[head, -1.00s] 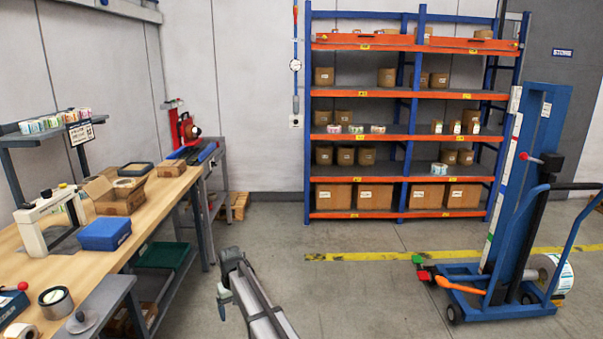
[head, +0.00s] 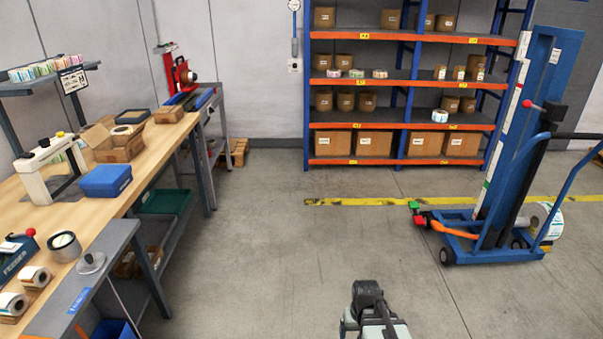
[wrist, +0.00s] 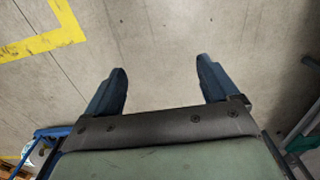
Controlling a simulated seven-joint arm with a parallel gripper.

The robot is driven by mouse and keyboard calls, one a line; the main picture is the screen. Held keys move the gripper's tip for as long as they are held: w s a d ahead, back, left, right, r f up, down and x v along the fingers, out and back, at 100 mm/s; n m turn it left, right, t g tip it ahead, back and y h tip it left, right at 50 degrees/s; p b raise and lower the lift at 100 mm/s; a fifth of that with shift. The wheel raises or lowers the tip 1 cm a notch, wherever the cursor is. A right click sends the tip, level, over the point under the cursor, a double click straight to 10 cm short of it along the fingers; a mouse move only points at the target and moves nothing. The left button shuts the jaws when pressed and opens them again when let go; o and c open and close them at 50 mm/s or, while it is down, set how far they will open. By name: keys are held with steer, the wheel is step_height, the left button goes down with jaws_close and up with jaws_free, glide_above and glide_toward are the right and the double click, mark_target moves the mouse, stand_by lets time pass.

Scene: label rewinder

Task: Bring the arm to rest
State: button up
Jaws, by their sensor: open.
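My gripper (wrist: 162,85) shows in the wrist view with its two dark blue fingers spread apart. Nothing is between them, and bare concrete floor lies beyond. In the head view my arm shows at the bottom edge, right of centre, over open floor. The fingers cannot be made out there.
A wooden workbench (head: 155,143) with a blue box (head: 105,181) and an open carton (head: 118,147) runs along the left. An orange and blue shelf rack (head: 345,126) stands at the back. A blue lift trolley (head: 490,215) stands at right. The floor between is clear.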

steer(key=s+f+g, duration=0.3)
steer(key=s+f, duration=0.7)
steer(key=s, duration=0.5)
steer(key=s+f+g, duration=0.3)
steer(key=s+f, duration=0.7)
steer(key=s, duration=0.4)
steer(key=shift+s+f+g, duration=0.25)
steer(key=shift+s+g, duration=0.15)
